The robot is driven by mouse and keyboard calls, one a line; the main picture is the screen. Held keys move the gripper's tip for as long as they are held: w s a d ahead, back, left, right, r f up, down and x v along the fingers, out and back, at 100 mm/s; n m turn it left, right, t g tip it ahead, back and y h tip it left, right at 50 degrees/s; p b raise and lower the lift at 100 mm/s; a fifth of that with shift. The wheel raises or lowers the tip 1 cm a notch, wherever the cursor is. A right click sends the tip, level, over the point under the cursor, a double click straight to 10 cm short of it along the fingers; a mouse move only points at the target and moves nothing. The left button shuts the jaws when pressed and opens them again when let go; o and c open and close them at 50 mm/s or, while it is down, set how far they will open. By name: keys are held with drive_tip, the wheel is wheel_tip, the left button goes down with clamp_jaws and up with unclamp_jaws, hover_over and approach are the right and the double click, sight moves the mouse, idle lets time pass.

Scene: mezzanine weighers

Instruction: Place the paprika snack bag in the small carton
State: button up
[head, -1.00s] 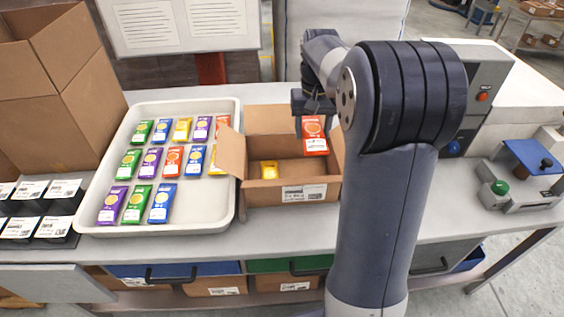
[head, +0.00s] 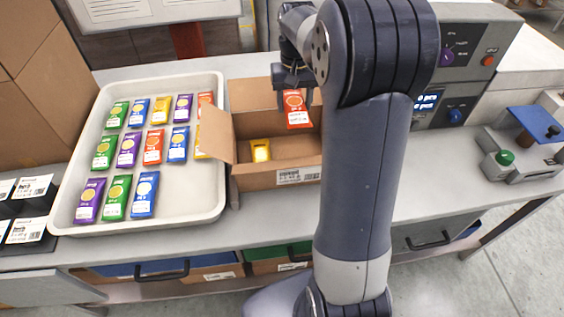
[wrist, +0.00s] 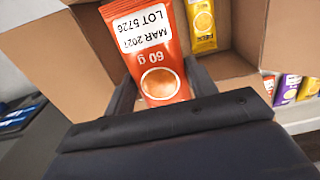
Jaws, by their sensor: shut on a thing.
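A red-orange snack bag (head: 296,110) with a white label hangs in my gripper (head: 293,90), over the right part of the small carton (head: 272,180). The wrist view shows the same bag (wrist: 158,60) between the two dark fingers of my gripper (wrist: 160,85), its label reading 60 g and MAR 2027. The carton is open, with its left flap folded outward. A yellow bag (head: 260,150) lies inside on the left; it also shows in the wrist view (wrist: 201,22). I cannot tell whether the held bag touches the carton floor.
A white tray (head: 215,150) with several coloured bags stands left of the carton. Black boxes (head: 25,210) and a large cardboard box (head: 40,90) are at far left. A machine with knobs (head: 470,70) stands at right. The bench front (head: 270,230) is clear.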

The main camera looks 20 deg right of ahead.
drive_tip(key=b, duration=0.4)
hover_over(292, 157)
wheel_tip(292, 157, down, 8)
wheel_tip(292, 157, down, 10)
drive_tip(key=shift+f+p, duration=0.1)
drive_tip(key=shift+p, duration=0.4)
drive_tip(key=shift+f, duration=0.15)
drive_tip(key=o, duration=1)
wheel_tip(292, 157, up, 12)
drive_tip(key=shift+r, duration=0.2)
